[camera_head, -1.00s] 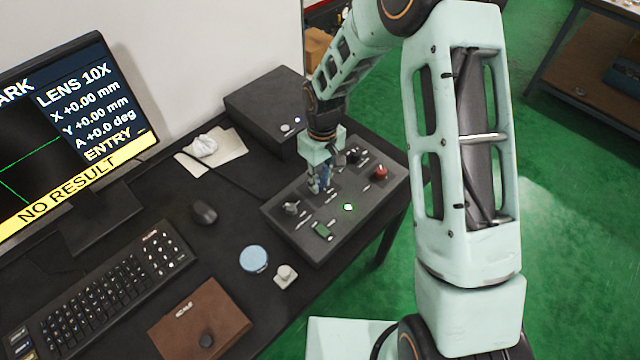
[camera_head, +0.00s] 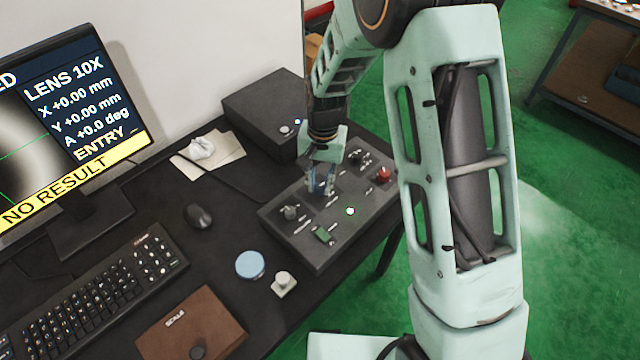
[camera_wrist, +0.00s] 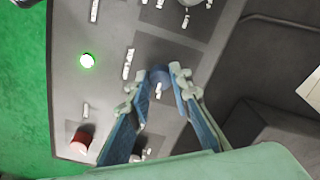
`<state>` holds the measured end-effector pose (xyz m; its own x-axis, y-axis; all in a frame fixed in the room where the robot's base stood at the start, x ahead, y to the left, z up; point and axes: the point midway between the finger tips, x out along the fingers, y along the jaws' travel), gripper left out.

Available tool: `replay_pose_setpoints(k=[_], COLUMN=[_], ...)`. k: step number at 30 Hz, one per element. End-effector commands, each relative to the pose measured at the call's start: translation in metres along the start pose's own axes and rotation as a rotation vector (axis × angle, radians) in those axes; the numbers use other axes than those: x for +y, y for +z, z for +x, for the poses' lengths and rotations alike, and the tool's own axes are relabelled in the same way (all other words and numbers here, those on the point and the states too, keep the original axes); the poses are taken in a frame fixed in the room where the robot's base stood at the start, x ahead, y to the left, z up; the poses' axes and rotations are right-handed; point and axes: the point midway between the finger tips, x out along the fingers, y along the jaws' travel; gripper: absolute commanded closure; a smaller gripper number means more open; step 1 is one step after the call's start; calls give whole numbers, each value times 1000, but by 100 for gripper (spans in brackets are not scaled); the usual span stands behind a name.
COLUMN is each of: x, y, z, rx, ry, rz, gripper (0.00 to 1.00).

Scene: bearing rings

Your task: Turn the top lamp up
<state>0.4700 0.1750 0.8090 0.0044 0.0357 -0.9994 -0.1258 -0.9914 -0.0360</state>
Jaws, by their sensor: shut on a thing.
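The dark control panel (camera_head: 276,222) lies tilted on the desk, with knobs, switches and a lit green light (camera_head: 350,211), which also shows in the wrist view (camera_wrist: 87,60). My gripper (camera_head: 321,190) points down over the panel's middle. In the wrist view, its blue fingers (camera_wrist: 167,78) close on a small dark knob (camera_wrist: 159,75), mostly hidden between the tips. The monitor (camera_head: 60,110) shows a grey glow with a green line and a yellow "NO RESULT" bar.
A red button (camera_head: 384,174) stands at the panel's right end. Another knob (camera_head: 289,212) and a green switch (camera_head: 324,235) are at its left end. A black box (camera_head: 262,110) stands behind. Mouse (camera_head: 198,216), keyboard (camera_head: 100,295) and blue disc (camera_head: 250,264) lie left.

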Motion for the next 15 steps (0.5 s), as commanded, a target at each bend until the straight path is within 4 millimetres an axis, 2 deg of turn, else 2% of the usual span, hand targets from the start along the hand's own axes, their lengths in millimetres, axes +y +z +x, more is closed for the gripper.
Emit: replay_pose_setpoints(k=[6,15], x=[-1,0], y=[0,0], z=[0,0], rx=[5,7], ry=[0,0], rz=[123,202], gripper=[100,100])
